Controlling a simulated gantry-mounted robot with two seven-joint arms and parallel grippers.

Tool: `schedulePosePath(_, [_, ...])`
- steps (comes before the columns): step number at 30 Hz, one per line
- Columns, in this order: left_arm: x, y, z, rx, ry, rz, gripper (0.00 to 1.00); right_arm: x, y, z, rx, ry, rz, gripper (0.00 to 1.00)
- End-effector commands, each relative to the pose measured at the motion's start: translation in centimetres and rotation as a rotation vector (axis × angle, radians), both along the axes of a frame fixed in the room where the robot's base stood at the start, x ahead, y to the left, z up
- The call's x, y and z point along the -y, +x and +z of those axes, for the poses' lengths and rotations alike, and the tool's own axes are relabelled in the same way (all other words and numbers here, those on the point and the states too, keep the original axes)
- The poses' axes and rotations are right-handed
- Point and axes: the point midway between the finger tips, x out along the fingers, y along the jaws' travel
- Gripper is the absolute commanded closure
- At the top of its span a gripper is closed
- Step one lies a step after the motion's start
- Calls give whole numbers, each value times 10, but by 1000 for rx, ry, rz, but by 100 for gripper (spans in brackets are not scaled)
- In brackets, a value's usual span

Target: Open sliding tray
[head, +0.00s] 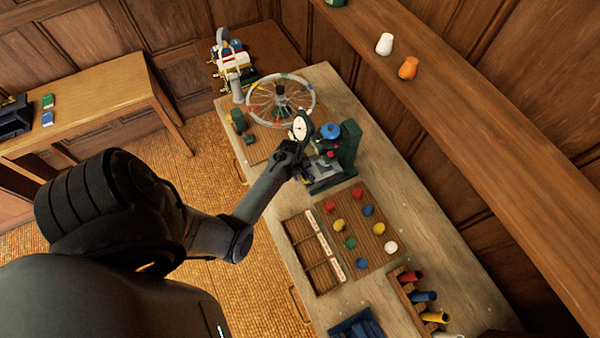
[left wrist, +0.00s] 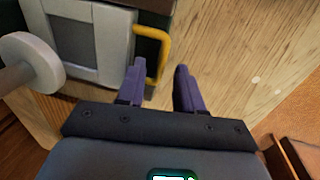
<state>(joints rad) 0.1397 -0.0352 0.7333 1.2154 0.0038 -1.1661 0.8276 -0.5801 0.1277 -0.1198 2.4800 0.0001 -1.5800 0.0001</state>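My left gripper (head: 298,168) reaches to the near side of a dark green machine (head: 347,146) on the workbench. A round white dial stands beside it. In the left wrist view, my left gripper (left wrist: 162,72) has its two purple fingers apart with a gap between them. A yellow bar handle (left wrist: 165,48) sticks out from a dark green part with a grey square panel (left wrist: 90,38), probably the sliding tray. The outer bar of the handle lies at the gap between the fingertips; I cannot tell whether it touches a finger. My right gripper is not in view.
A spoked wheel (head: 281,100) stands behind the machine. A board with coloured knobs (head: 339,228) and a rack of coloured handles (head: 412,302) lie nearer on the bench. A wooden shelf (head: 460,110) runs along the right wall. A light round knob (left wrist: 32,62) is left of the panel.

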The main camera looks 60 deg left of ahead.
Motion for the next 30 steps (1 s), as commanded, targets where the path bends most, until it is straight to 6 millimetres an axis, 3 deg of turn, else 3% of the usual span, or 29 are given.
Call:
schedulePosePath(8, [0,0,-1,0,0,0,64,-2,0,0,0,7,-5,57])
schedulePosePath(15, [0,0,-1,0,0,0,99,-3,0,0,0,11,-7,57])
schedulePosePath(30, [0,0,-1,0,0,1,100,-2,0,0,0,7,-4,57])
